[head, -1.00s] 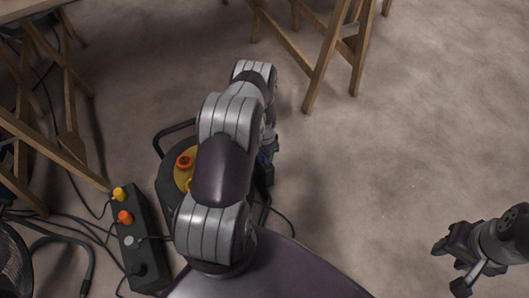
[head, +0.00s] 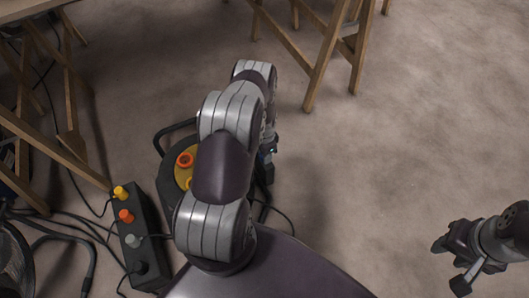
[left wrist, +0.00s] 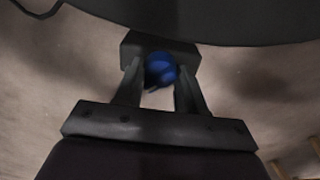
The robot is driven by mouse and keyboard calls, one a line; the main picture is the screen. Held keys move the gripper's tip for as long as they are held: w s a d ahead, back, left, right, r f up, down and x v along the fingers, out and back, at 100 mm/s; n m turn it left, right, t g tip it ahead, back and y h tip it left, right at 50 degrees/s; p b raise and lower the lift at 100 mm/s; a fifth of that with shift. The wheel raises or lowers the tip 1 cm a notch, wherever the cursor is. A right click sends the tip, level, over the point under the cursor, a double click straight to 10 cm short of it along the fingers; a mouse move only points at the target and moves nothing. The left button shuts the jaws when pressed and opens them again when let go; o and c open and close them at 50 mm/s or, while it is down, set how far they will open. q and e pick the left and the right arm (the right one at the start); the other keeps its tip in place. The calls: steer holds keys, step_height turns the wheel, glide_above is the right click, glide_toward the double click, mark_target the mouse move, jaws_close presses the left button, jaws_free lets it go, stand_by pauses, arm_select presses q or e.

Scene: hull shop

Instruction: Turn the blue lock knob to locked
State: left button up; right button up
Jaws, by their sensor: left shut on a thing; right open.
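The blue lock knob (left wrist: 161,68) shows in the left wrist view, between the fingertips of my left gripper (left wrist: 160,82). The fingers are shut on it. Its pointer and any lock marks are not readable. The knob is just below the dark edge of a large black body (left wrist: 220,18). In the head view my left arm covers most of the round dark device with a yellow top (head: 180,178) and orange knob (head: 185,160). My right gripper (head: 449,264) is open and empty above the floor at the lower right.
A black box (head: 150,240) with yellow, orange and grey knobs stands on the floor at left, with cables (head: 60,222) around it. Wooden trestle legs (head: 322,75) stand at the top and left. The floor (head: 400,150) at centre right is clear.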

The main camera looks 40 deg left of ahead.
arm_select(q)
steer(key=o, duration=1)
steer(key=shift+o, duration=0.2)
step_height(320, 180, up, 13)
steer(key=p, duration=0.7)
steer(key=shift+f, duration=0.15)
